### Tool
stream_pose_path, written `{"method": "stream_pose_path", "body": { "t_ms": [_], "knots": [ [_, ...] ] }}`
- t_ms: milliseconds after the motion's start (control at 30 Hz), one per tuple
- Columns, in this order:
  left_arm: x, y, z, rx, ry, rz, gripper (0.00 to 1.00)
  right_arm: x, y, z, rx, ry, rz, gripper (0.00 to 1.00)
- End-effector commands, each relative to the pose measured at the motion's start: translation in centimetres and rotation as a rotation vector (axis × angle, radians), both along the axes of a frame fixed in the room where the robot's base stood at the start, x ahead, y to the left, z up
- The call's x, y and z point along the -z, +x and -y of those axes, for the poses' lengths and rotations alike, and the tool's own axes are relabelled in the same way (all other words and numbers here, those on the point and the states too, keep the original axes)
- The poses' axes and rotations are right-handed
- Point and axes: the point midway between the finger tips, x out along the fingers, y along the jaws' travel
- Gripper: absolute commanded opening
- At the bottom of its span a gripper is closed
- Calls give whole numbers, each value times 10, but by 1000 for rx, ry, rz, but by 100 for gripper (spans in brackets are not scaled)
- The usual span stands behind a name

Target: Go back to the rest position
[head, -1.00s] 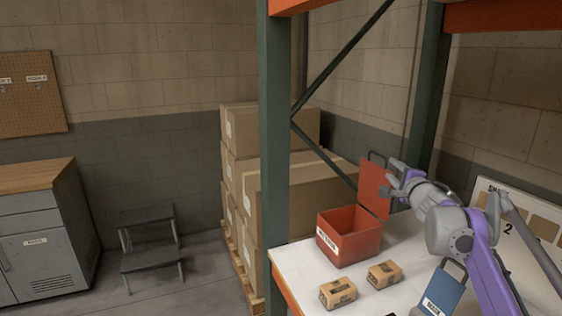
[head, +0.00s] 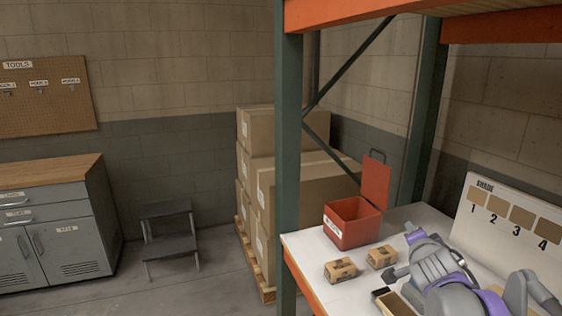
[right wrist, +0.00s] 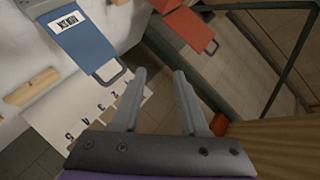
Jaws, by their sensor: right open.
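My right gripper (head: 400,256) is low over the white shelf top (head: 405,218), with its arm coming in from the lower right. In the right wrist view its two fingers (right wrist: 160,72) are apart with nothing between them. My left gripper is not in view.
An open red box (head: 352,232) with a raised lid stands on the shelf behind two small cartons (head: 340,270) (head: 381,257). A shade board (head: 510,215) leans at the right. A green upright (head: 288,160) stands at the left. The wrist view shows a blue labelled object (right wrist: 85,45).

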Motion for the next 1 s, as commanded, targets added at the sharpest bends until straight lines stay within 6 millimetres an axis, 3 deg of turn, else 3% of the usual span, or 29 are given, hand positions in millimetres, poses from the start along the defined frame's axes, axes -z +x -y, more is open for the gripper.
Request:
{"method": "stream_pose_path", "body": {
  "t_ms": [33, 167, 400, 500, 600, 700, 1000],
  "knots": [
    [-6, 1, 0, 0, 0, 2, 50, 16, -26, -10, -20, -60, -81, 44],
    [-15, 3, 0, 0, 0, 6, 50, 70, -91, -34, -120, -225, -317, 44],
    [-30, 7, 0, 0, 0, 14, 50, 176, -220, -92, -514, -470, -693, 44],
    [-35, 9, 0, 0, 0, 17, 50, 209, -263, -113, -689, -538, -778, 44],
    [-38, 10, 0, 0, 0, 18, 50, 232, -293, -128, -824, -586, -823, 44],
    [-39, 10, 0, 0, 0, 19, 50, 244, -309, -136, -903, -613, -841, 44],
    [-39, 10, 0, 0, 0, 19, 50, 248, -314, -138, -933, -626, -849, 44]
  ]
}}
